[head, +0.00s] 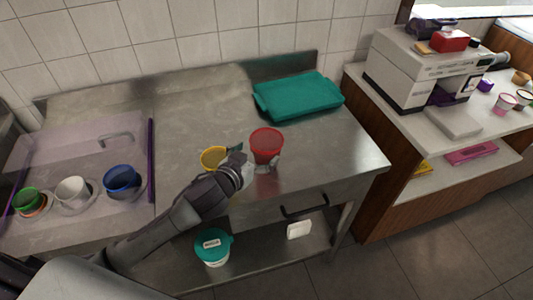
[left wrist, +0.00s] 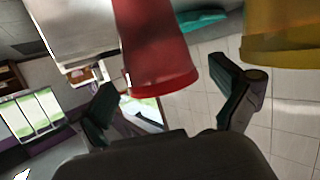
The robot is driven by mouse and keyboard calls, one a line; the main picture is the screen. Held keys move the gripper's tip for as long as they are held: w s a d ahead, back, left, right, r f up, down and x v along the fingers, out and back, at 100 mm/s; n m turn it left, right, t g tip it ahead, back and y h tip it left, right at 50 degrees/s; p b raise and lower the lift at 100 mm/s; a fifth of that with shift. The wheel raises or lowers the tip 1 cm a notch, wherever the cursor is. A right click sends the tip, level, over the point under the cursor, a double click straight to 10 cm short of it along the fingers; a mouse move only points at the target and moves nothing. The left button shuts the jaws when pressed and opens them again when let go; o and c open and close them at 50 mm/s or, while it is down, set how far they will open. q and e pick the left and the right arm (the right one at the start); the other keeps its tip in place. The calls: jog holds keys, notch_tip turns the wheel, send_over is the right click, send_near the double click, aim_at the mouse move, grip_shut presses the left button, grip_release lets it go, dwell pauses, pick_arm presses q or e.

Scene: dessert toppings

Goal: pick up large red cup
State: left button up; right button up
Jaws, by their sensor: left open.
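The large red cup (head: 266,145) stands on the steel counter near its front edge. My left gripper (head: 248,160) is open right beside it, on the cup's near-left side. In the left wrist view the red cup (left wrist: 157,55) shows between the two spread teal-padded fingers of my left gripper (left wrist: 165,78), with a gap to each finger. I cannot tell how deep the cup sits between them. My right gripper is not in view.
A yellow cup (head: 212,157) stands close left of my gripper, partly hidden by it. A teal tray (head: 298,97) lies behind the red cup. Blue (head: 121,180), white (head: 72,191) and green (head: 26,200) cups stand at left. The counter right of the red cup is clear.

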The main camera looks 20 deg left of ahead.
aim_at(272, 141)
pick_arm(q)
jog(key=p+x, duration=0.1)
jog(key=x, duration=0.4)
jog(key=shift+d+f, duration=0.2)
jog(key=shift+f, duration=0.05)
jog(key=c, duration=0.8)
jog(key=shift+o, duration=0.2)
jog(key=shift+r, duration=0.15)
